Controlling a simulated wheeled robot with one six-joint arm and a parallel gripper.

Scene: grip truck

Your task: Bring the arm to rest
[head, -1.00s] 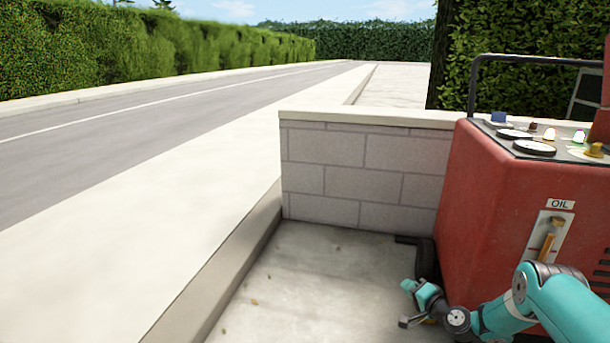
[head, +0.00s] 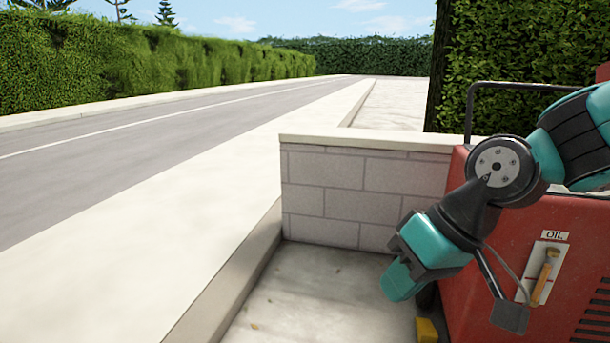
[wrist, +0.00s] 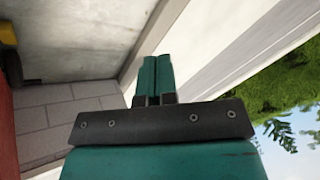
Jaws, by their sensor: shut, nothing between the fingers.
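My gripper (wrist: 155,76) shows in the wrist view with its two teal fingers side by side and closed, nothing between them. In the head view my gripper (head: 398,283) hangs at the end of my raised teal arm, pointing down and left. It is in front of the low block wall and the left side of the red machine, apart from the ground. My arm covers much of the machine's top panel.
The red machine (head: 572,225) with an OIL gauge (head: 545,273) stands at the right. A low grey block wall (head: 325,195) is behind my gripper. A yellow block (head: 427,330) is low beside the machine. The pavement (head: 110,255) and road at left are clear.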

